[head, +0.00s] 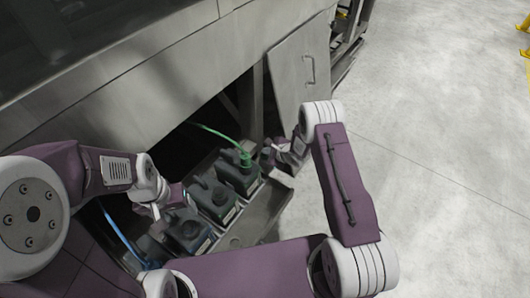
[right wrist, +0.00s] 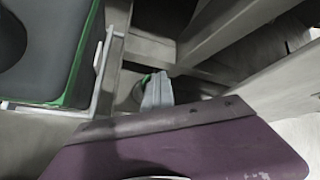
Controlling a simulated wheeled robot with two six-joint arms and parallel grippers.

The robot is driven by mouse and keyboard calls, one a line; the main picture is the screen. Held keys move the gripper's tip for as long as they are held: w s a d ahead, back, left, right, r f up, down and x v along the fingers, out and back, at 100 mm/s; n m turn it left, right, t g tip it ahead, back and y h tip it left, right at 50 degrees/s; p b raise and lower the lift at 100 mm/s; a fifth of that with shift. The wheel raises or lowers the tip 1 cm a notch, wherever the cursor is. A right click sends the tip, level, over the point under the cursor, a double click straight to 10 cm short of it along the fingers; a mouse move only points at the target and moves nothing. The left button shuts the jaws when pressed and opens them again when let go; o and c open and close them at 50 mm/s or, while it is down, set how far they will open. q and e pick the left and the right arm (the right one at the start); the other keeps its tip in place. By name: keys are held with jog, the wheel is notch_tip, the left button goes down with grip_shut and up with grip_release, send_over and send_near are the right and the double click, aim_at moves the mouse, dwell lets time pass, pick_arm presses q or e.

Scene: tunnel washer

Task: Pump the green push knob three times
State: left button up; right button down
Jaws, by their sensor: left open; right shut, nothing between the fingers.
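The green knob (head: 246,160) sits on top of the farthest dark canister (head: 236,178), where a green hose meets it. My right gripper (head: 268,152) is shut and empty, just to the right of the knob. I cannot tell if they touch. In the right wrist view, the shut fingertips (right wrist: 157,92) are beside a small green patch (right wrist: 143,80); I cannot tell if that is the knob. My left gripper (head: 160,207) is open over the nearer canisters at the left.
Several dark canisters, including a near one (head: 188,232), stand in a row in a grey tray (head: 268,208). A green hose (head: 212,131) runs into the dark opening under the machine. A blue hose (head: 120,236) is at the left. A grey panel (head: 296,75) stands behind; floor is clear at right.

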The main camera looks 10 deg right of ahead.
pick_arm(q)
jog(key=shift+f, duration=0.15)
pick_arm(e)
jog(key=shift+s+f, duration=0.1)
jog(key=shift+f, duration=0.25)
jog(key=shift+r, duration=0.1)
jog(key=shift+r+p, duration=1.65)
jog(key=shift+p, duration=0.25)
pick_arm(q)
notch_tip(320, 180, up, 4)
jog(key=shift+f, duration=0.1)
jog(key=shift+r, duration=0.3)
jog(key=shift+f, duration=0.1)
pick_arm(e)
jog(key=shift+f, duration=0.25)
jog(key=shift+f, duration=0.2)
